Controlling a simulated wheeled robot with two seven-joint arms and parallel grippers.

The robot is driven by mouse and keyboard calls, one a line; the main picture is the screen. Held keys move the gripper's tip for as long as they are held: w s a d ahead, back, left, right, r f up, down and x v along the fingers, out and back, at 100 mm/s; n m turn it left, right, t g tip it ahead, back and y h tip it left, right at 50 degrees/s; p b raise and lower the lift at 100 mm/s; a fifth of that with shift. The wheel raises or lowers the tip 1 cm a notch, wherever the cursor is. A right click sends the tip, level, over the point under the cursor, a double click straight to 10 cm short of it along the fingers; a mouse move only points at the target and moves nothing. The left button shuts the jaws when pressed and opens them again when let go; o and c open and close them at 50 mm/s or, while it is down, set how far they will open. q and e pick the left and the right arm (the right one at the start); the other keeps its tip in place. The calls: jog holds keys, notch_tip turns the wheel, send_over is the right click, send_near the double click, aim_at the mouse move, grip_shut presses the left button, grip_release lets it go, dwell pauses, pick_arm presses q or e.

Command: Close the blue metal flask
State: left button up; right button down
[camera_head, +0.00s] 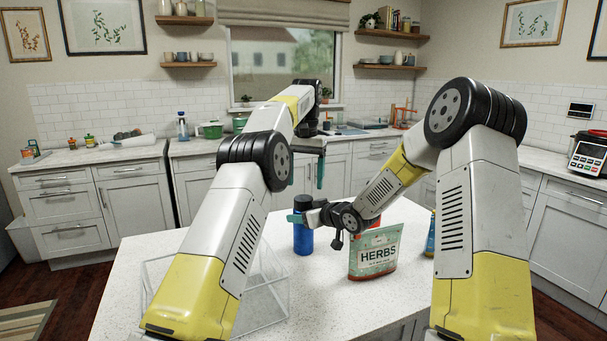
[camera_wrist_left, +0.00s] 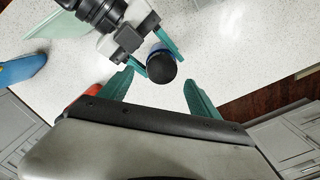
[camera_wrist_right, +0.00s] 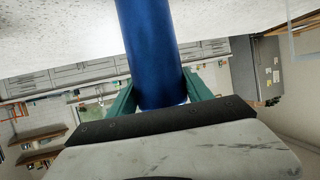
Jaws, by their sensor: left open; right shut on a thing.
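The blue metal flask (camera_head: 303,240) stands upright on the white worktop. A round black top, the cap (camera_wrist_left: 162,68), shows on it from above in the left wrist view; I cannot tell whether it is fully on. My right gripper (camera_head: 300,217) is shut around the upper part of the flask from the side, with teal fingers on both sides of the blue body (camera_wrist_right: 150,45) in the right wrist view. My left gripper (camera_head: 307,183) is open and empty, pointing down above the flask. Its fingers (camera_wrist_left: 158,84) lie apart on either side below the cap in the left wrist view.
A herbs pouch (camera_head: 375,252) stands right of the flask, with a red thing partly behind it. A blue and yellow item (camera_head: 430,236) is partly hidden by my right arm. A clear box frame (camera_head: 262,309) is at the table's left.

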aim_at(303, 198)
pick_arm(q)
jog(key=n, duration=0.4)
jog(key=r+n, duration=0.1)
jog(key=n, duration=0.1)
jog(key=shift+a+n, duration=0.15)
jog(key=shift+n, duration=0.25)
jog(key=n, duration=0.5)
jog(key=shift+a+r+n, duration=0.1)
jog(key=shift+r+n, duration=0.2)
jog(key=shift+n, duration=0.1)
jog(key=shift+f, duration=4)
